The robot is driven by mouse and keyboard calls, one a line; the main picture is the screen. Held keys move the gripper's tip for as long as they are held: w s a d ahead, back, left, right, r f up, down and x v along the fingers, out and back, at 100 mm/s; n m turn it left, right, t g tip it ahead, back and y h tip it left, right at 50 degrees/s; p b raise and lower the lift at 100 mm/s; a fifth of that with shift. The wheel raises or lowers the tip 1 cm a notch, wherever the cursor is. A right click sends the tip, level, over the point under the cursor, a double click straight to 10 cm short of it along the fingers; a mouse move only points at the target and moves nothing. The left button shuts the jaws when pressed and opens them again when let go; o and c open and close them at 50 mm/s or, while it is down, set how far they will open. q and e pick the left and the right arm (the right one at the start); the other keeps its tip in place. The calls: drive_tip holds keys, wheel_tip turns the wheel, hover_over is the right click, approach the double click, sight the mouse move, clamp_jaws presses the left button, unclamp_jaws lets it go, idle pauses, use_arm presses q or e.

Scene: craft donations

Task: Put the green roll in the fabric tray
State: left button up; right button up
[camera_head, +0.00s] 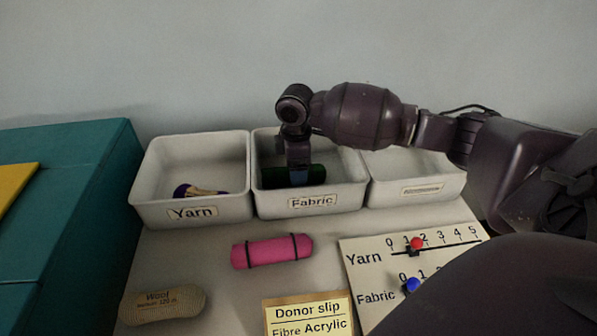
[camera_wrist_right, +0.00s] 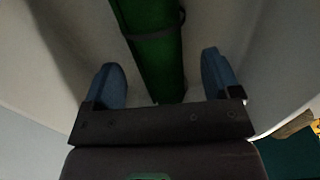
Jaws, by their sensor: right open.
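The green roll (camera_wrist_right: 157,45) lies inside the fabric tray (camera_head: 338,199), the white middle tray labelled "Fabric". A dark band crosses the roll. In the head view only a dark green part of it (camera_head: 317,174) shows behind my right gripper (camera_head: 298,178). My right gripper reaches down into this tray. In the right wrist view its two blue fingers (camera_wrist_right: 163,80) are spread apart, with the roll's near end between them, touching neither finger. The far end of the roll runs out of the wrist view. My left gripper is not seen.
The "Yarn" tray (camera_head: 196,211) on the left holds a purple and tan item. A third white tray (camera_head: 421,189) stands right. In front lie a pink roll (camera_head: 272,251), a wool skein (camera_head: 162,304), a donor slip (camera_head: 308,316) and a counter board (camera_head: 365,272). A teal cabinet (camera_head: 70,190) stands left.

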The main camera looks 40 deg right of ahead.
wheel_tip(320, 180, up, 7)
drive_tip(key=shift+r+p, duration=0.1)
drive_tip(key=shift+p, duration=0.75)
drive_tip(key=shift+r, duration=0.8)
